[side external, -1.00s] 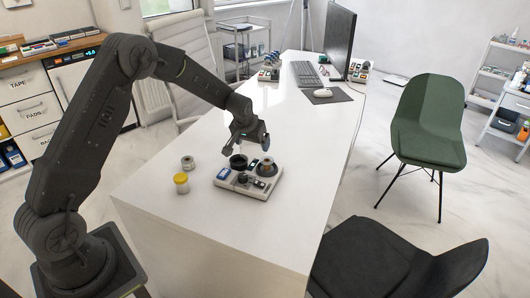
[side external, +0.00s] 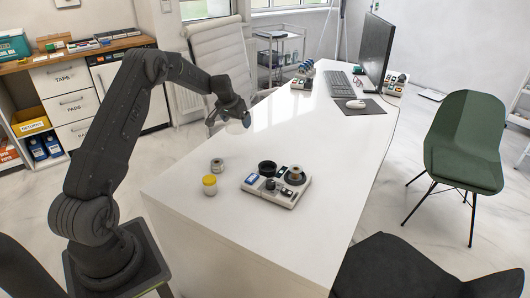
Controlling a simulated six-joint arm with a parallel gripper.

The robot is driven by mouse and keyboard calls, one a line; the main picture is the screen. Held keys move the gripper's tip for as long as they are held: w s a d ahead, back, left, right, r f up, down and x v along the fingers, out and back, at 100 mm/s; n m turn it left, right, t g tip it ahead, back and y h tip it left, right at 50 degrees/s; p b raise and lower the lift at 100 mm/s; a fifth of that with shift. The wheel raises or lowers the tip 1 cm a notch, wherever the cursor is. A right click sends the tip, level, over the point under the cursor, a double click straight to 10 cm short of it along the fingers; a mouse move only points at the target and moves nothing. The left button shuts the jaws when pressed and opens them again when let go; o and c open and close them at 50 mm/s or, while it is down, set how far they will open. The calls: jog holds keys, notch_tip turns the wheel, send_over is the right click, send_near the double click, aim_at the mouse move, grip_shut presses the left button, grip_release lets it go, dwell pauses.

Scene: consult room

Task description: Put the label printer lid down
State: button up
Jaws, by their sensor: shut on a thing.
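The label printer (side external: 266,194) is a pale flat unit with a blue display on the desk. A dark open ring and a roll with a tan core show on its top. My gripper (side external: 231,119) is raised over the desk's far left edge, behind and left of the printer, and apart from it. It is shut on a pale, see-through piece that looks like the lid (side external: 238,127). The gripper's fingers partly hide this piece, and its exact shape is hard to tell.
A yellow-capped jar (side external: 210,187) and a small metal-looking spool (side external: 217,165) stand left of the printer. The white desk (side external: 325,145) is clear behind the printer up to the keyboard (side external: 336,79) and monitor (side external: 376,47). A white chair (side external: 219,50) stands beyond the left edge.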

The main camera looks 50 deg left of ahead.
jog(key=w+d+f, duration=0.1)
jog(key=w+f, duration=0.1)
jog(key=w, duration=0.1)
jog(key=w+d+f, duration=0.2)
jog(key=w+f, duration=0.1)
jog(key=w+d+f, duration=0.2)
jog(key=w, duration=0.1)
jog(key=shift+w+f, duration=0.15)
jog(key=shift+w, duration=0.05)
jog(key=shift+f, duration=1.95)
jog(key=shift+f, duration=0.1)
jog(key=o, duration=0.6)
